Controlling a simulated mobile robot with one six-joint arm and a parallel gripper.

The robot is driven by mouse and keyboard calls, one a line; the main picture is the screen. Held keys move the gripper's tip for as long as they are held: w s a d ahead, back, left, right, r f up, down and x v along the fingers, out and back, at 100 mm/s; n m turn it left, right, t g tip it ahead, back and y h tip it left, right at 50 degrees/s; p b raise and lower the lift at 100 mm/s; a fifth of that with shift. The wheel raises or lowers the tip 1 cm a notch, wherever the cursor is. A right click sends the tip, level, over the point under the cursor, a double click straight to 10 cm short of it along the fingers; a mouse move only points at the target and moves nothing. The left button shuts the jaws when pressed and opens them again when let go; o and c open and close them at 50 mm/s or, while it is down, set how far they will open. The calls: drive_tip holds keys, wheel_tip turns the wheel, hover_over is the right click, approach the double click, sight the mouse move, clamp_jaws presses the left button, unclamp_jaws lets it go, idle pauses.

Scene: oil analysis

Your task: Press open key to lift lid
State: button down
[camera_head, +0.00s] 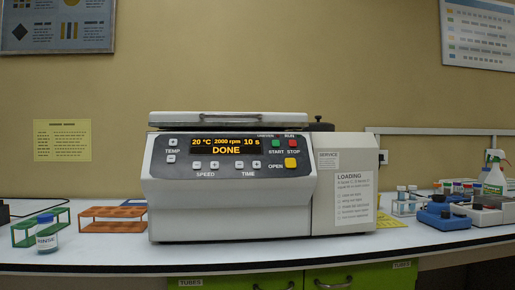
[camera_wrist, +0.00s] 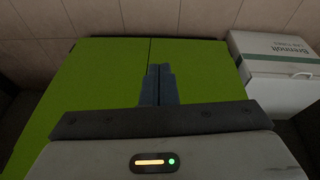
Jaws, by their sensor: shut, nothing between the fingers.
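The centrifuge (camera_head: 230,206) stands on the white bench in the head view, with its lid (camera_head: 229,118) lying flat and closed on top. Its display (camera_head: 227,146) reads 20 °C, 2000 rpm, 10 s and DONE. The yellow open key (camera_head: 290,162) is at the lower right of the front panel, beside the word OPEN. My gripper (camera_wrist: 160,69) shows only in the wrist view, with its fingers together and empty. It points at green cabinet doors and is away from the key.
An orange rack (camera_head: 114,218), a green rack (camera_head: 40,225) and a RINSE bottle (camera_head: 46,234) stand left of the centrifuge. Blue devices (camera_head: 443,218) and a spray bottle (camera_head: 494,173) are at right. A white box (camera_wrist: 275,72) stands right of the green doors (camera_wrist: 95,85).

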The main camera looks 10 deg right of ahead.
drive_tip(key=w+d+r+n+t+p, duration=0.2)
drive_tip(key=w+r+t+p, duration=0.2)
drive_tip(key=w+r+p, duration=0.75)
drive_tip(key=n+t+y+p, duration=0.4)
drive_tip(key=n+t+p, duration=0.75)
drive_tip(key=p, duration=1.65)
approach(290, 163)
wheel_tip(290, 163, up, 7)
drive_tip(key=s+a+m+t, duration=0.1)
drive_tip(key=s+m+t, duration=0.1)
drive_tip(key=shift+w+a+r+g, duration=0.15)
drive_tip(key=shift+g, duration=0.1)
drive_tip(key=w+f+b, duration=0.2)
drive_tip(key=w+f, duration=0.2)
drive_tip(key=w, duration=0.3)
drive_tip(key=shift+w+f, duration=0.2)
drive_tip(key=shift+f, duration=0.2)
